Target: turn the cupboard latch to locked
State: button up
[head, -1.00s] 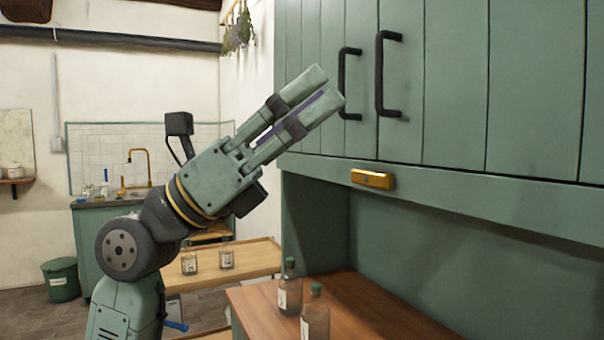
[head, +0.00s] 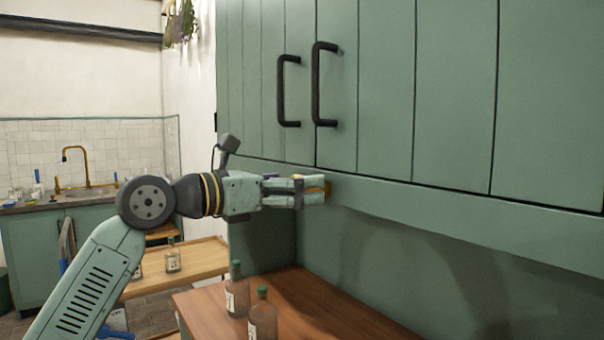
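The brass latch (head: 328,187) sits on the green rail under the cupboard doors (head: 340,90). Only a small gold part of it shows at the tips of my gripper, so its turn angle is hidden. My gripper (head: 316,191) points level to the right, with its fingertips at the latch. The fingers overlap in this view, and I cannot tell whether they are closed on the latch or only around or against it. The two doors are shut, each with a black handle (head: 324,84).
Below the cupboard, a wooden counter (head: 330,315) holds two bottles, one (head: 237,290) behind the other (head: 262,315), under my gripper. A light wooden table (head: 200,262) with jars stands behind my arm. A sink counter (head: 60,203) is at the far left.

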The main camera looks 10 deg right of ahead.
jog(key=shift+x, duration=0.95)
jog(key=c, duration=1.1)
